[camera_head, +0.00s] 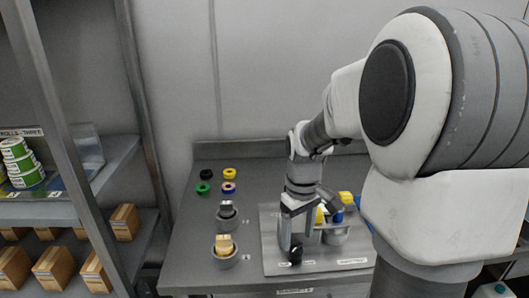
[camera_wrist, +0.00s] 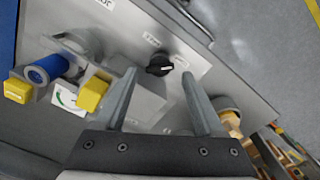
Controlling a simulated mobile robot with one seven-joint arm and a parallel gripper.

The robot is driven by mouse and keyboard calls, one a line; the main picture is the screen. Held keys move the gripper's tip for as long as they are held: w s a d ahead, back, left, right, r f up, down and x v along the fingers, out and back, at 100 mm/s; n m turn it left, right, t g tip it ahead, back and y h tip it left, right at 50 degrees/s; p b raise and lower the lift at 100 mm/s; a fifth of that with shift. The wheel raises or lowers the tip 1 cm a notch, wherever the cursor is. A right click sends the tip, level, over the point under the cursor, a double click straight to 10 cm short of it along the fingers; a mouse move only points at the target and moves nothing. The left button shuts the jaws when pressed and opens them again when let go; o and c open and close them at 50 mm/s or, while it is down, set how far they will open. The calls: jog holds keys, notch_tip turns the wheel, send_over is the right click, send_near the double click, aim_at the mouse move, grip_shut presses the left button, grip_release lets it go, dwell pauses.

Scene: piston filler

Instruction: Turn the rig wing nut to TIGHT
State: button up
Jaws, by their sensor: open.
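The rig is a grey plate (camera_head: 330,264) with fittings on the right part of the bench. A black knob (camera_head: 296,254) with small labels beside it sits near its front edge; the wrist view shows the knob (camera_wrist: 160,65) beyond my fingertips. Yellow blocks (camera_wrist: 92,95) and a blue cylinder (camera_wrist: 45,70) are left of my fingers in the wrist view. A white label with a green arc (camera_wrist: 68,98) lies between them. I cannot tell which part is the wing nut, and the label words are unreadable. My gripper (camera_wrist: 158,77) is open and empty above the rig.
Several coloured rings (camera_head: 229,174) lie farther back on the bench. A shelf rack (camera_head: 75,212) with boxes stands at the left. The back wall is close behind the bench.

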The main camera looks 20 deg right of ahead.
aim_at(295, 249)
notch_tip(295, 249, up, 14)
jog(key=p, duration=0.3)
jog(key=s+a+r+t+h+p, duration=0.1)
jog(key=s+a+r+t+p, duration=0.1)
jog(key=a+r+p, duration=0.4)
jog(key=shift+s+a+r+t, duration=0.2)
jog(key=shift+a+r+t, duration=0.7)
jog(key=shift+a+r, duration=0.65)
jog(key=shift+a, duration=0.1)
jog(key=s+a+m+t+y+p, duration=0.1)
jog(key=s+a+m+p, duration=0.1)
jog(key=s, duration=0.9)
jog(key=shift+t, duration=0.4)
jog(key=shift+f, duration=0.1)
